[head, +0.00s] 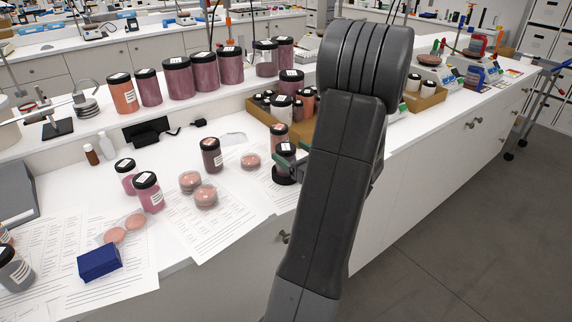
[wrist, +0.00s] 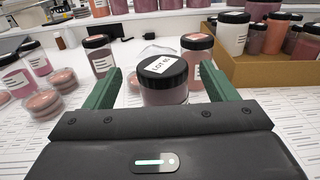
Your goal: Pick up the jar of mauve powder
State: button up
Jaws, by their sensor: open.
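A jar of dull mauve powder (wrist: 165,97) with a black lid and a white lot label stands between the two green fingers of my gripper (wrist: 161,70) in the wrist view. My gripper is open, with a finger on each side and a visible gap to the jar. In the head view the same jar (head: 286,149) is partly hidden by my gripper and arm. A jar of pinkish-brown powder (wrist: 197,50) stands close behind it. A darker brownish jar (wrist: 99,56) stands to the left, outside the left finger.
A cardboard box (head: 262,112) of jars stands behind and to the right, near my gripper. Pink-filled dishes (head: 205,196), pink jars (head: 148,193), papers and a blue box (head: 99,262) lie on the left. Large jars line the raised shelf behind.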

aim_at(279, 144)
jog(key=p+x, duration=0.1)
jog(key=x, duration=0.4)
jog(key=shift+w+f, duration=0.1)
jog(key=shift+c, duration=0.5)
